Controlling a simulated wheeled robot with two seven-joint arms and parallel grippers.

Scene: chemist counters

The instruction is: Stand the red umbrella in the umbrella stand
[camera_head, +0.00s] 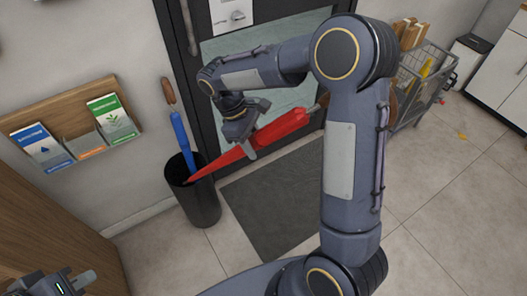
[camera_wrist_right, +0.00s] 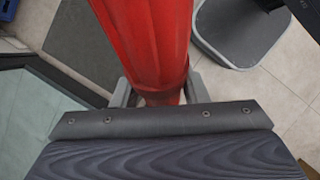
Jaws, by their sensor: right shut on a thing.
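The red umbrella (camera_head: 279,128) is held slanted, with its narrow end low at the left and its handle end up at the right, partly behind my arm. My right gripper (camera_head: 250,146) is shut on it; in the right wrist view the red cloth (camera_wrist_right: 145,45) sits between the fingers. The dark umbrella stand (camera_head: 198,207) stands on the floor at the left. The umbrella's tip overlaps the stand's mouth in the head view; whether it is inside or above the rim I cannot tell. My left gripper (camera_head: 68,284) is at the lower left corner, partly cut off.
A blue umbrella (camera_head: 181,137) with a brown handle stands in the stand. A leaflet rack (camera_head: 70,135) hangs on the wall at the left. A dark mat (camera_head: 270,205) lies before the door. A wire basket (camera_head: 408,100) stands at the upper right. The right floor is mostly clear.

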